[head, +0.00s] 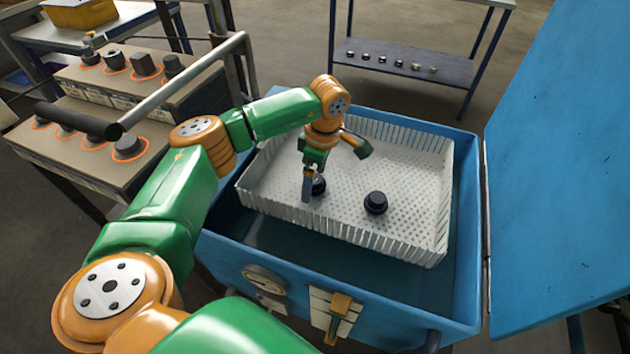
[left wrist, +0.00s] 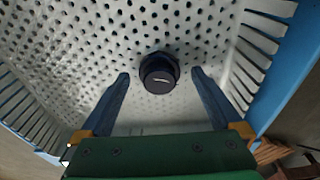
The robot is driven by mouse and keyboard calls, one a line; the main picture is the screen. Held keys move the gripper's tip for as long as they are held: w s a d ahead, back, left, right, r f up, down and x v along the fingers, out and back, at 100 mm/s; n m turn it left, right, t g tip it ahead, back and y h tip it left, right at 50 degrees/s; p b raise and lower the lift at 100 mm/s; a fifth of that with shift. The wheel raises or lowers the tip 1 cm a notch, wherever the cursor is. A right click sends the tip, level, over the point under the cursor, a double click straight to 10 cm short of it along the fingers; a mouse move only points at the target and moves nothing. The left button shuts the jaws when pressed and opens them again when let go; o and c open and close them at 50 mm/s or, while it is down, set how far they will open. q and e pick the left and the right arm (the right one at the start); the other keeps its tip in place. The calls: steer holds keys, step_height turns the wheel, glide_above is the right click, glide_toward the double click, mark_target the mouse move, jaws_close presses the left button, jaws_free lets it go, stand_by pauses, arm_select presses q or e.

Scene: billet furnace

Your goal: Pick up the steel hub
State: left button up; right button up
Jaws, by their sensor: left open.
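Two dark round steel hubs stand in the white perforated basket (head: 420,160). One hub (head: 319,185) is right by my left gripper and partly hidden behind its finger. The other hub (head: 376,202) stands apart to the right, in the clear. My left gripper (head: 309,190) points down into the basket with its jaws open. In the left wrist view a dark hub (left wrist: 158,74) with a small bright mark on its face shows in the gap between the tips of the open jaws (left wrist: 160,80). Nothing is gripped. My right gripper is not in view.
The basket sits inside a blue tub (head: 330,262) with its large blue lid (head: 560,170) open at the right. A bench with dark parts in orange rings (head: 128,147) and a grey rail (head: 190,82) stand at the left. A shelf (head: 400,62) with small parts is behind.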

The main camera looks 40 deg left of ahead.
arm_select(q)
steer(key=shift+f, duration=0.15)
jaws_close()
stand_by(0.4)
